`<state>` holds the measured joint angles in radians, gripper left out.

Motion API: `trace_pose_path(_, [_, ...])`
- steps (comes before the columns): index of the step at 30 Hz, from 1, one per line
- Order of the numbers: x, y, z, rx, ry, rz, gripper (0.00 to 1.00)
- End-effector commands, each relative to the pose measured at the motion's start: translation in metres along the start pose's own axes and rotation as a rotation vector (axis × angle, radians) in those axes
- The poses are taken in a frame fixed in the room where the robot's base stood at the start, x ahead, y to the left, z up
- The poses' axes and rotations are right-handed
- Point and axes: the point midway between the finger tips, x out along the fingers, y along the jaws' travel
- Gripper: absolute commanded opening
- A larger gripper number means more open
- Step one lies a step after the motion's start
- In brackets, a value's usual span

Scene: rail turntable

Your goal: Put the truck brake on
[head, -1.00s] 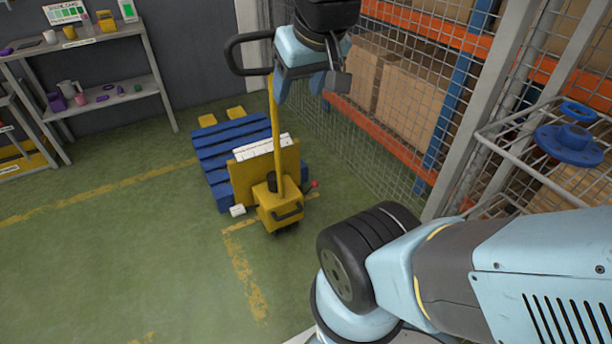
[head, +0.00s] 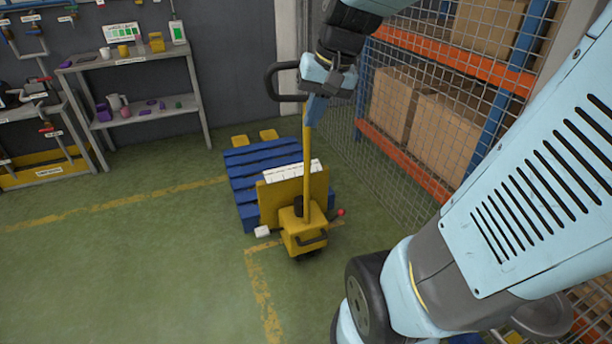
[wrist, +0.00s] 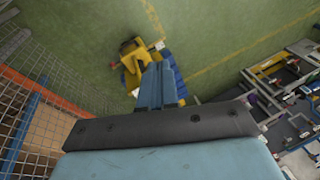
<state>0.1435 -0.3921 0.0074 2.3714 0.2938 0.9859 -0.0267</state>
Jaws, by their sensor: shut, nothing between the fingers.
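The yellow pallet truck (head: 301,229) stands on the green floor with a tall yellow bar and a dark loop handle (head: 285,84). A small lever with a red knob (head: 340,212) sticks out on its right side. A white piece (head: 262,232) shows low on its left; I cannot tell which part is the brake. My gripper (head: 314,112) is shut and empty, pointing down in front of the upper bar in the head view, well above the red knob. In the wrist view, its closed blue fingers (wrist: 157,84) partly cover the truck (wrist: 131,62).
A blue pallet (head: 245,165) lies behind the truck. A wire mesh fence (head: 400,130) and a rack with cardboard boxes (head: 440,130) stand at the right. A shelf (head: 150,110) stands at the back left. The floor at left and front is clear.

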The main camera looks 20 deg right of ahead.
Motion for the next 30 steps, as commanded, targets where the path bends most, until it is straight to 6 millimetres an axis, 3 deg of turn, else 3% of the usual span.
trace_pose_path(17, [0.061, 0.008, -0.077, 0.3, -0.213, -0.188, 0.0])
trace_pose_path(30, [0.117, 0.033, -0.135, 0.54, -0.338, -0.352, 0.0])
